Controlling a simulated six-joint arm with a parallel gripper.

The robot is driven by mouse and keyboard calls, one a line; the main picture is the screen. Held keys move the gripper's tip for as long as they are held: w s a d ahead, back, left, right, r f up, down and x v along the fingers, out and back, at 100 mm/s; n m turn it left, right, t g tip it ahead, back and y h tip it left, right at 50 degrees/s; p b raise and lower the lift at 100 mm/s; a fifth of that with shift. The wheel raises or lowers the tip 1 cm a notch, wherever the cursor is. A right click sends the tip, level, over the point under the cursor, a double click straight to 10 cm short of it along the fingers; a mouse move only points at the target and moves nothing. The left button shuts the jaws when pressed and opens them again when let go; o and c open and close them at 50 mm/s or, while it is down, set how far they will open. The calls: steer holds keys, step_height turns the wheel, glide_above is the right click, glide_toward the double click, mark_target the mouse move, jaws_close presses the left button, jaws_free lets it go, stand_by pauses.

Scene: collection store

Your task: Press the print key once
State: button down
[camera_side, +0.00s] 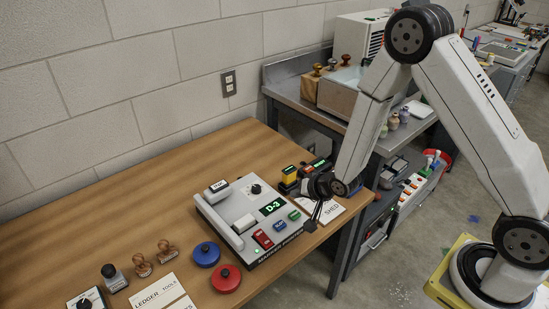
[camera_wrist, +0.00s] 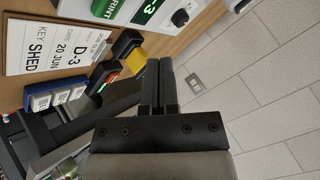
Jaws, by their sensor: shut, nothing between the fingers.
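The label printer (camera_side: 240,222) stands on the wooden table, with a lit green D-3 display (camera_side: 272,207), also seen in the wrist view (camera_wrist: 146,10). Red, blue and green keys run along its front. The green key (camera_side: 295,215) is at the right end; in the wrist view the green print key (camera_wrist: 104,8) is cut by the top edge. My gripper (camera_side: 312,226) points down just right of the printer, apart from the green key. In the wrist view its fingers (camera_wrist: 158,68) are together and empty.
Small yellow and black devices (camera_side: 290,175) stand behind the printer, close to my gripper. A printed card (camera_wrist: 58,45) lies beside them. Blue (camera_side: 207,254) and red (camera_side: 227,278) round pads, stamps (camera_side: 142,265) and a ledger card (camera_side: 160,295) lie left of the printer.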

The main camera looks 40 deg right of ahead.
mark_target(297, 216)
steer(key=shift+f, duration=2.6)
